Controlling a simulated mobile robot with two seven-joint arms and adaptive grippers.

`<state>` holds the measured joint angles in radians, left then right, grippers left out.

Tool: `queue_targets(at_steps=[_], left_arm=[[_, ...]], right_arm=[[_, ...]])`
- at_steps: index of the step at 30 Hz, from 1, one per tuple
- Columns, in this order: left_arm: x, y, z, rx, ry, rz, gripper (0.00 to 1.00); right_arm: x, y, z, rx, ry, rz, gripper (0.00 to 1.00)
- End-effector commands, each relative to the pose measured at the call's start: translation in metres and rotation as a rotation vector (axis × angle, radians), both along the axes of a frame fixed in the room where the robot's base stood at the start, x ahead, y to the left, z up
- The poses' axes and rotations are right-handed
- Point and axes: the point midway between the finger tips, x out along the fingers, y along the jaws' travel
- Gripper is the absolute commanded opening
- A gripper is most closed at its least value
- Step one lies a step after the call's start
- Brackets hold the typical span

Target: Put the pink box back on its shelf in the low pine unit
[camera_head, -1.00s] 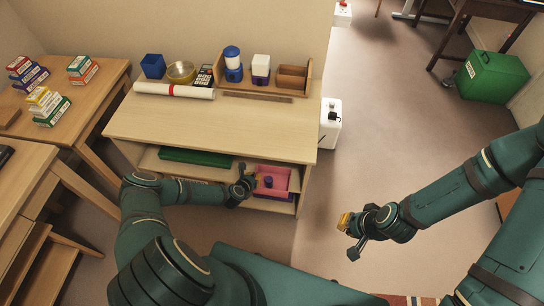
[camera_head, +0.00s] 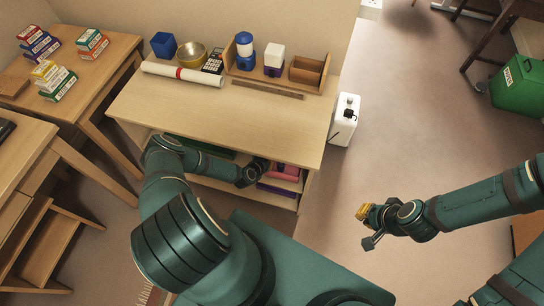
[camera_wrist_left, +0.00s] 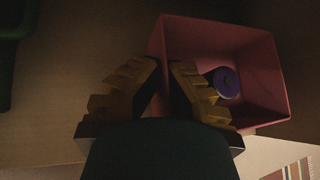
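The pink box (camera_head: 288,170) is at the right end of the low pine unit (camera_head: 215,125), partly hidden under its top. In the left wrist view the open-topped pink box (camera_wrist_left: 255,70) holds a purple roll (camera_wrist_left: 226,82). My left gripper (camera_head: 258,172) is at the box's left side. In its wrist view the gripper (camera_wrist_left: 164,64) has one finger inside the box and one outside, with the left wall between them; it looks shut on that wall. My right gripper (camera_head: 364,228) is empty, fingers apart, over the floor right of the unit.
A purple item (camera_head: 276,190) lies below the box. A green thing (camera_head: 205,150) lies in the unit to the left, behind my arm. The unit's top carries a paper roll (camera_head: 182,74) and a wooden organiser (camera_head: 272,68).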

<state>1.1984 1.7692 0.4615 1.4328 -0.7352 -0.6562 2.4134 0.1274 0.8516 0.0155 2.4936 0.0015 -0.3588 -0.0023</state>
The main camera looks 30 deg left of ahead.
Motion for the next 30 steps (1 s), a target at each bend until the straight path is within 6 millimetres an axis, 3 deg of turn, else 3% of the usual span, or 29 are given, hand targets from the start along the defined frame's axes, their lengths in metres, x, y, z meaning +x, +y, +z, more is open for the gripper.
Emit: queue_targets(at_steps=[15,18,30], left_arm=[[-0.0069,0.0010,-0.0103,-0.001,-0.001,0.005,0.00],[-0.0070,0.0010,-0.0099,0.000,-0.001,0.003,0.34],[-0.0069,0.0020,-0.0057,0.001,-0.001,0.003,0.34]], right_arm=[[0.0003,0.0000,-0.0008,0.000,-0.001,0.000,0.00],[0.0003,0.0000,-0.0008,0.000,-0.001,0.000,0.00],[0.0003,-0.0001,-0.0007,0.000,-0.001,0.000,0.00]])
